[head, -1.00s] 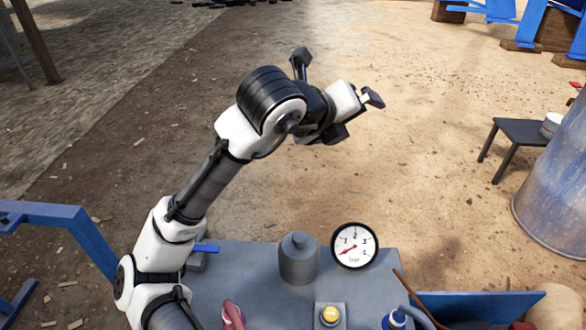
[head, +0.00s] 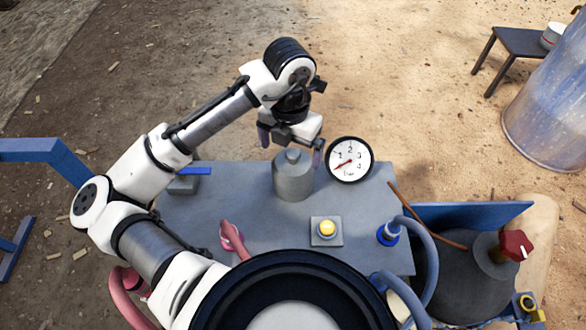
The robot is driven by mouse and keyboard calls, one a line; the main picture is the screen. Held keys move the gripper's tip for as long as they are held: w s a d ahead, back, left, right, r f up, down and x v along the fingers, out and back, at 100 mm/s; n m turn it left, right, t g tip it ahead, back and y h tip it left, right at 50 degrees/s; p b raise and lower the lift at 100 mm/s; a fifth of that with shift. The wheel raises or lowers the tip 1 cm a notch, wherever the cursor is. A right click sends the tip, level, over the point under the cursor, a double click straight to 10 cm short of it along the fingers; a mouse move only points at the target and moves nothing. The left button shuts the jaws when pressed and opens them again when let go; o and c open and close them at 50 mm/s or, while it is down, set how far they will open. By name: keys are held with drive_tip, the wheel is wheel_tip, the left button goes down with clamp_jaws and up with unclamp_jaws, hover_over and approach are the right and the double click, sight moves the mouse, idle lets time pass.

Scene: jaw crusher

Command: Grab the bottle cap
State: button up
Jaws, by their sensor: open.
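A grey bottle (head: 293,181) stands upright on the grey table, with its grey cap (head: 292,155) on top. My gripper (head: 291,147) is open, pointing down over the bottle. One finger shows left of the cap and the other to its right, near the gauge. I cannot tell how far the fingers reach down beside the cap or whether they touch it. Nothing shows held between the fingers.
A round gauge (head: 350,160) stands close to the right of the bottle. A yellow button (head: 327,228) sits in front on the table (head: 235,195). A blue-handled lever (head: 195,171) is at left. A red knob (head: 515,245) and hoses are at right.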

sight(293, 162)
drive_tip(key=f, duration=0.5)
drive_tip(key=shift+d+f, duration=0.15)
drive_tip(key=shift+d, duration=0.15)
drive_tip(key=c, duration=0.9)
